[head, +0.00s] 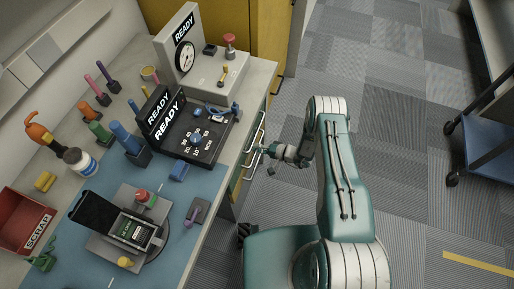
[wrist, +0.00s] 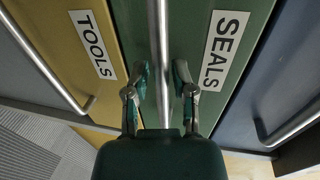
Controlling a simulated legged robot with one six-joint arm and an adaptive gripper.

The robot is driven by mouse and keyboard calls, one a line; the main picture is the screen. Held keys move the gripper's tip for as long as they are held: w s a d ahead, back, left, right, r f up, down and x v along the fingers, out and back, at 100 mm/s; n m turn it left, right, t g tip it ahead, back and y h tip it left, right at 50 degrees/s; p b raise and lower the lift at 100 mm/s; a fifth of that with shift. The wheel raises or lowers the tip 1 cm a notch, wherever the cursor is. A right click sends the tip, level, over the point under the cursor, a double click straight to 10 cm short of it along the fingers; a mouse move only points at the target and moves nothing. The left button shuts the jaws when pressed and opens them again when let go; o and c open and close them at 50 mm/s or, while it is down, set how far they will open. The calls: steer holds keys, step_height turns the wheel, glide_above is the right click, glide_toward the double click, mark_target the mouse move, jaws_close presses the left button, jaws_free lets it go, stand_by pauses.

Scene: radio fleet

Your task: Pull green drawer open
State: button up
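The green drawer (wrist: 190,45) labelled SEALS fills the middle of the wrist view, and its front looks flush with its neighbours. Its straight metal bar handle (wrist: 159,40) runs down the centre. My gripper (wrist: 160,72) is open, with one finger on each side of the bar. A small gap shows between the bar and each finger, so I see no grip on it. In the head view my gripper (head: 266,151) is at the bench's right side, by the drawer handles (head: 256,133). The lower end of the bar is hidden behind my gripper.
A yellow drawer (wrist: 98,20) labelled TOOLS is on the left, and a blue-grey drawer (wrist: 285,75) with its own handle is on the right. The bench top (head: 215,165) holds tools and devices. Carpet floor (head: 400,110) is clear; a cart (head: 485,140) stands at far right.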

jaws_close()
steer(key=shift+d, duration=0.1)
steer(key=shift+s+d, duration=0.1)
steer(key=shift+d, duration=0.05)
steer(key=f+v, duration=0.3)
steer(key=v, duration=1.2)
steer(key=d+f+v, duration=0.1)
steer(key=f+v, duration=0.2)
steer(key=v, duration=1.3)
steer(key=shift+s+d+f, duration=0.2)
steer(key=shift+s+f, duration=0.05)
steer(key=shift+f, duration=0.1)
steer(key=o, duration=0.6)
jaws_free()
steer(key=shift+w+d+r, duration=0.1)
